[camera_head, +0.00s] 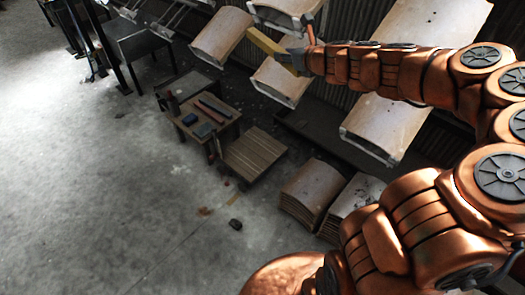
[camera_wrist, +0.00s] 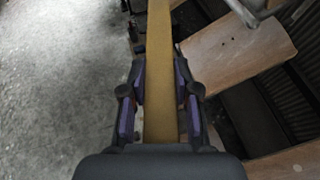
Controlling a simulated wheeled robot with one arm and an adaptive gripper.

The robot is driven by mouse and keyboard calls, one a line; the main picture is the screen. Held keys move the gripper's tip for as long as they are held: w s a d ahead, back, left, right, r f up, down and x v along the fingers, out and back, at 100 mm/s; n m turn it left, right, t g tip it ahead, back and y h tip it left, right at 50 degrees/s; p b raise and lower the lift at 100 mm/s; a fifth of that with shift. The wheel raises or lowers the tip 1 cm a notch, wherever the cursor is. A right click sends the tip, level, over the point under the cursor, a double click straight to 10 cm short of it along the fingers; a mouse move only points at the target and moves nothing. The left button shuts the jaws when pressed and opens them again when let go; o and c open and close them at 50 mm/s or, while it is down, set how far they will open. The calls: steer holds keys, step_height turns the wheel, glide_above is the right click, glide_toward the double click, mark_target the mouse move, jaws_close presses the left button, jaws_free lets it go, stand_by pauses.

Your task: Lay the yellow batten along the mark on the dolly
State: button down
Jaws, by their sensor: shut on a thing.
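The yellow batten (camera_head: 266,42) is held up in the air at the top middle of the head view, tilted in the picture. In the wrist view the batten (camera_wrist: 159,40) runs lengthwise from my palm to the top edge. My gripper (camera_wrist: 160,78) is shut on it, with a finger along each side. In the head view my gripper (camera_head: 298,60) is at the batten's right end, partly hidden by the arm. A low slatted wooden platform (camera_head: 254,155), which looks like the dolly, stands on the floor below and left of it. I cannot make out a mark on it.
Several curved wooden panels (camera_head: 222,37) hang near the batten, another (camera_head: 385,128) below my arm. A small table (camera_head: 207,122) with dark and red items stands beside the platform. Stacked panels (camera_head: 312,192) stand right of it. The floor (camera_head: 90,190) at left is clear.

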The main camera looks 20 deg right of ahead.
step_height(320, 180, down, 37)
steer(key=b, duration=3.4)
steer(key=shift+s+a+g+b, duration=0.3)
steer(key=shift+a, duration=0.05)
steer(key=shift+a+r+y, duration=0.1)
steer(key=shift+y, duration=0.2)
